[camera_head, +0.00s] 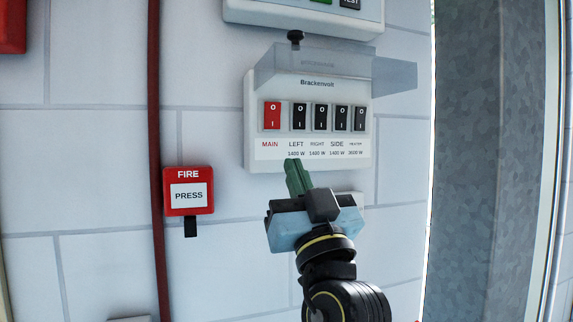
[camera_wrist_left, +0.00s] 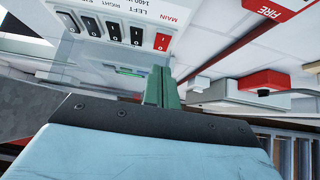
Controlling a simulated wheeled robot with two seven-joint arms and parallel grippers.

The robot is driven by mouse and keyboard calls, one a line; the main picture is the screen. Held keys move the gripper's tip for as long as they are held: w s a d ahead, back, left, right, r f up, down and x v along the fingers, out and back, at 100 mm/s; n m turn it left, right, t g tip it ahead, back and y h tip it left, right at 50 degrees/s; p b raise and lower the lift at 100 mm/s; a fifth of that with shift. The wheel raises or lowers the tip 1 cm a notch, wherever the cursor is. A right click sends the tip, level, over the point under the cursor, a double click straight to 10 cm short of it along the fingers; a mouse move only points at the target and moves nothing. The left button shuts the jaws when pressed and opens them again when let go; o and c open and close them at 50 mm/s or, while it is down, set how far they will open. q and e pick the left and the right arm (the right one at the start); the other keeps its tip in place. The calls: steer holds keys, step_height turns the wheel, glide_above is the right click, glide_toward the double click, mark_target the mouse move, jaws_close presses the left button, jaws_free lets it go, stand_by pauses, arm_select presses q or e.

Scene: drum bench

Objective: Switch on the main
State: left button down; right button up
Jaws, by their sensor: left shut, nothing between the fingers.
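The red MAIN switch (camera_head: 272,115) is the leftmost rocker on the white Brackenvolt switch panel (camera_head: 255,85) on the wall. It also shows in the left wrist view (camera_wrist_left: 162,41). Black rockers for LEFT (camera_head: 299,116), RIGHT (camera_head: 320,117), SIDE and HEATER follow to its right. The panel's clear cover (camera_head: 320,68) is raised above the switches. My left gripper (camera_head: 293,162) is shut and empty, its green fingertips just below the panel's lower edge, under the LEFT label. In the left wrist view its green fingers (camera_wrist_left: 161,88) point toward the panel. My right gripper is not in view.
A red FIRE press box (camera_head: 188,174) is on the wall left of and below the panel. A dark red pipe (camera_head: 153,150) runs vertically beside it. Another white box (camera_head: 300,12) is above the panel. A grey column (camera_head: 488,160) is at the right.

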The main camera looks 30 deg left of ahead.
arm_select(q)
steer(key=shift+f+b+v, duration=0.2)
steer(key=shift+b+v, duration=0.3)
steer(key=shift+v, duration=1.15)
steer(key=shift+w+a, duration=0.1)
steer(key=shift+a, duration=0.05)
